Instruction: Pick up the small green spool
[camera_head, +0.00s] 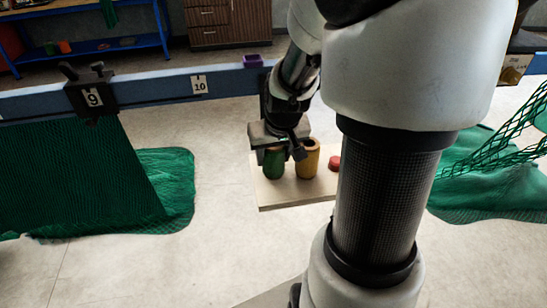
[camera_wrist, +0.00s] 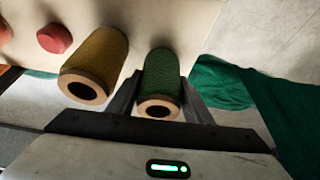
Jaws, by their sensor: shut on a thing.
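The small green spool (camera_wrist: 160,78) stands between the two fingers of my gripper (camera_wrist: 160,105) in the wrist view, with its pale end and dark hole facing the camera. My gripper is shut on it. In the head view the green spool (camera_head: 273,163) shows below my gripper (camera_head: 277,150), at the left part of a pale board (camera_head: 285,198). I cannot tell whether the spool still touches the board.
A larger yellow-brown spool (camera_head: 308,160) stands close to the right of the green one, and a red piece (camera_head: 334,163) lies further right on the board. Green nets (camera_head: 165,185) lie left and right on the floor.

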